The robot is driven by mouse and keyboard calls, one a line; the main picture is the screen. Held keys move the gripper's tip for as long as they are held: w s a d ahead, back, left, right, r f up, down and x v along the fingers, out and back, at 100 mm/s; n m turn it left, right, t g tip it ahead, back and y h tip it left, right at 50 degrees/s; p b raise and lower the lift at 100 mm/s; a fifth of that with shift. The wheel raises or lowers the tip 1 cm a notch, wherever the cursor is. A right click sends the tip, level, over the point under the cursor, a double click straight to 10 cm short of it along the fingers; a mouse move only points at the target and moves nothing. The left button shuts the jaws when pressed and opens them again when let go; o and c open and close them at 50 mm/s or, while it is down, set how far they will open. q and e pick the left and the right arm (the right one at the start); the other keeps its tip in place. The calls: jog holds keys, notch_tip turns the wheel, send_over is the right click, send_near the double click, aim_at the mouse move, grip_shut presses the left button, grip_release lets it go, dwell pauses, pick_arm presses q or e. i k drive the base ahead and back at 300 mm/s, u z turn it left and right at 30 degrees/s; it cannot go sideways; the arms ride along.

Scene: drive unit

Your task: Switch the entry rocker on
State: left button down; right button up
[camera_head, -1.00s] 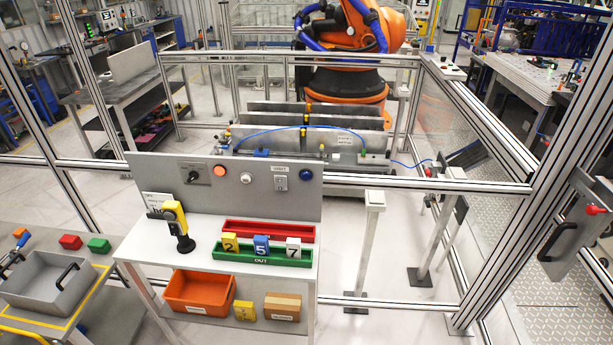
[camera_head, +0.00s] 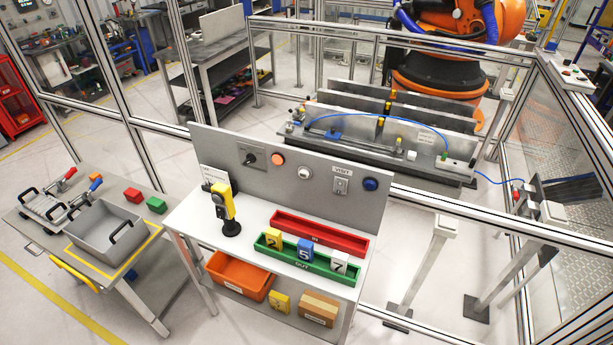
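A light grey switch plate (camera_head: 341,185), which looks like the rocker, is on the upright grey panel (camera_head: 220,149) behind the bench. A small label (camera_head: 342,170) sits above it, too small to read surely. Which way the rocker is tipped cannot be told at this size. To its left on the panel are a white button (camera_head: 304,173), an orange button (camera_head: 278,159) and a black rotary knob (camera_head: 250,159). A blue button (camera_head: 370,184) is to its right. Neither of my grippers is in view.
The white bench (camera_head: 190,215) holds a yellow-and-black handheld device (camera_head: 228,208), a red tray (camera_head: 320,232) and a green tray (camera_head: 320,269) with numbered blocks. A side table (camera_head: 150,268) with a grey bin (camera_head: 105,235) stands left. Metal fence posts surround the cell behind.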

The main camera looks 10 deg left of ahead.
aim_at(340, 185)
jog(key=u, duration=0.1)
jog(key=i, duration=0.1)
jog(key=u, duration=0.05)
jog(key=k, duration=1.35)
jog(key=z, duration=0.65)
jog(key=i, duration=1.8)
jog(key=u, duration=0.8)
jog(key=i, duration=0.4)
jog(key=u, duration=0.5)
